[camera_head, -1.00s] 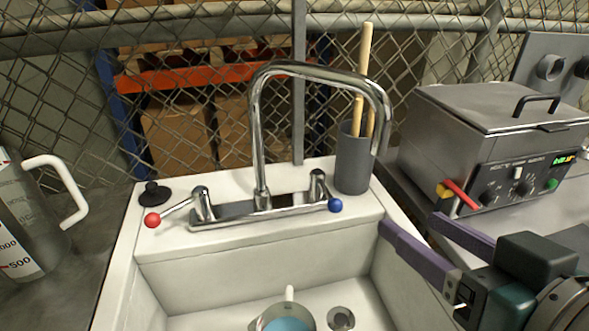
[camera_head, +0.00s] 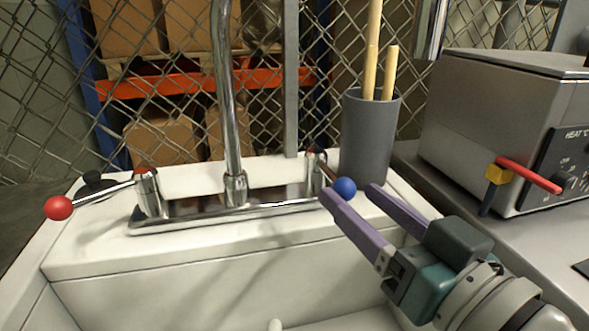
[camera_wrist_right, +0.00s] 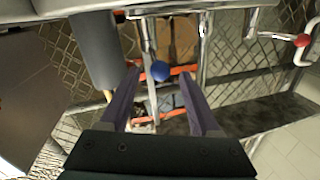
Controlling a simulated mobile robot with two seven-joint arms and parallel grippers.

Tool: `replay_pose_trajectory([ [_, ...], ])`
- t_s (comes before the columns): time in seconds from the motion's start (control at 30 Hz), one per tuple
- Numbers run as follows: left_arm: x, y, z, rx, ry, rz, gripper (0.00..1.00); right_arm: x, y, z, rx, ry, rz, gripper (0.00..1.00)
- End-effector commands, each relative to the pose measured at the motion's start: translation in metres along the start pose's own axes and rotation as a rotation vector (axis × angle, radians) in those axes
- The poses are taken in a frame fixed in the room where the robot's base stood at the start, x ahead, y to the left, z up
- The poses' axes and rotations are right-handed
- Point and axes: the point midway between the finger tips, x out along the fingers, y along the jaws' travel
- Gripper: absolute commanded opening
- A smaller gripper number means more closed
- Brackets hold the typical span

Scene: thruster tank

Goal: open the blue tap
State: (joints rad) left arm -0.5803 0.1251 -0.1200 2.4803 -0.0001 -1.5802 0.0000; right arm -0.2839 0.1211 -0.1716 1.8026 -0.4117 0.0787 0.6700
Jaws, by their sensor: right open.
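The blue tap's round blue knob (camera_head: 345,187) sits at the end of a short metal lever on the right side of the chrome faucet base (camera_head: 200,212). My right gripper (camera_head: 348,190) has its two purple fingers apart, reaching up from the lower right, with the blue knob near the tips. In the right wrist view the blue knob (camera_wrist_right: 160,71) shows between and just beyond the open fingers (camera_wrist_right: 158,85). I cannot tell whether a finger touches it. The red knob (camera_head: 59,208) is on the left lever. My left gripper is not in view.
A grey cup (camera_head: 366,140) with wooden sticks stands close behind the blue knob. A steel heating bath (camera_head: 480,120) with a red-handled valve is at the right. The white sink rim (camera_head: 190,260) is clear in front. The tall spout (camera_head: 226,90) rises in the middle.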

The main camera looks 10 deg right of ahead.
Motion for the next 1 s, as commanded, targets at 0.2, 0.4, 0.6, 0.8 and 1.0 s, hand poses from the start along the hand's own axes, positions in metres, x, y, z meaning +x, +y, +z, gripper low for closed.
replay_pose_trajectory([
  [0.2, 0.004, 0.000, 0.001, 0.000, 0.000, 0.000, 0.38, 0.028, 0.000, 0.000, 0.001, 0.001, 0.000, 0.64],
  [0.4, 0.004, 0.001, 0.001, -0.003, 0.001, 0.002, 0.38, 0.035, 0.000, 0.000, 0.000, -0.001, 0.000, 0.64],
  [0.6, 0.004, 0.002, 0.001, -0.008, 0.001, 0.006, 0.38, 0.034, 0.000, 0.000, 0.000, -0.001, 0.000, 0.61],
  [0.8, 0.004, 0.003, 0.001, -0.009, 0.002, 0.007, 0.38, 0.034, 0.000, 0.000, 0.000, -0.001, 0.000, 0.39],
  [1.0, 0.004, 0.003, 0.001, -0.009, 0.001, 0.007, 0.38, 0.034, 0.000, 0.000, 0.000, -0.001, 0.000, 0.16],
])
